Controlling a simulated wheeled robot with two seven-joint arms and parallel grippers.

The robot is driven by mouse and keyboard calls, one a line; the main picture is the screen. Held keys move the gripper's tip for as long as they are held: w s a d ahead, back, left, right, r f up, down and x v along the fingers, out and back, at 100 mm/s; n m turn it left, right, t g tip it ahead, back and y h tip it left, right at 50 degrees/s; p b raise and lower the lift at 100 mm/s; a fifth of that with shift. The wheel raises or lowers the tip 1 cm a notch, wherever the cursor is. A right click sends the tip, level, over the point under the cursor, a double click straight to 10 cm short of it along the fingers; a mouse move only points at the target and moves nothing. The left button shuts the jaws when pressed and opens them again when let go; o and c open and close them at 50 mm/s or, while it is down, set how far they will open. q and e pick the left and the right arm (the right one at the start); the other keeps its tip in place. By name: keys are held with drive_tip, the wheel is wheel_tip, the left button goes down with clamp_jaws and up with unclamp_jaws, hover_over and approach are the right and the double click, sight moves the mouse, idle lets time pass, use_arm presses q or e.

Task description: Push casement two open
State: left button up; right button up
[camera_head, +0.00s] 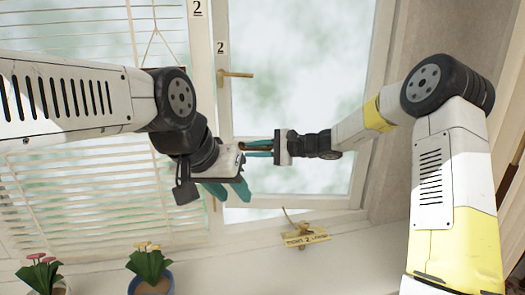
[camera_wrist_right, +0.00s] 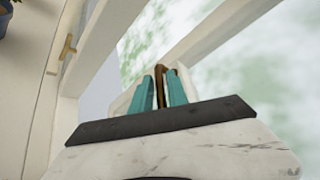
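Casement two (camera_head: 221,112) is a white-framed glazed casement marked "2", beside the slatted blind. Its brass handle (camera_head: 236,74) points right in the head view; a brass handle also shows at upper left in the right wrist view (camera_wrist_right: 68,48). My right gripper (camera_head: 258,148) is in front of the glass below the handle, its teal fingers close around a thin brown bar (camera_wrist_right: 159,86). What the bar belongs to is unclear. My left gripper (camera_head: 229,189) is lower, with teal fingers apart and nothing seen between them, near the casement's lower left. How far the casement stands open is unclear.
Potted yellow flowers (camera_head: 150,265) and pink flowers (camera_head: 39,270) stand at lower left. A white slatted blind (camera_head: 80,190) covers the left side. The wall is close on the right.

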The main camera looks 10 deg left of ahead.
drive_tip(key=v, duration=0.7)
drive_tip(key=shift+d, duration=0.4)
drive_tip(key=shift+s+r, duration=0.15)
drive_tip(key=shift+s, duration=0.05)
drive_tip(key=s+d+r+n+t+h, duration=0.1)
drive_tip(key=s+d+n+h, duration=0.3)
drive_tip(key=s+d, duration=0.7)
drive_tip(key=s+d+r+n+t+h, duration=0.2)
drive_tip(key=s+d+n+h, duration=0.3)
drive_tip(key=s, duration=1.4)
drive_tip(key=d+h, duration=0.4)
drive_tip(key=d, duration=0.3)
drive_tip(key=shift+s+r, duration=0.3)
drive_tip(key=shift+s, duration=0.1)
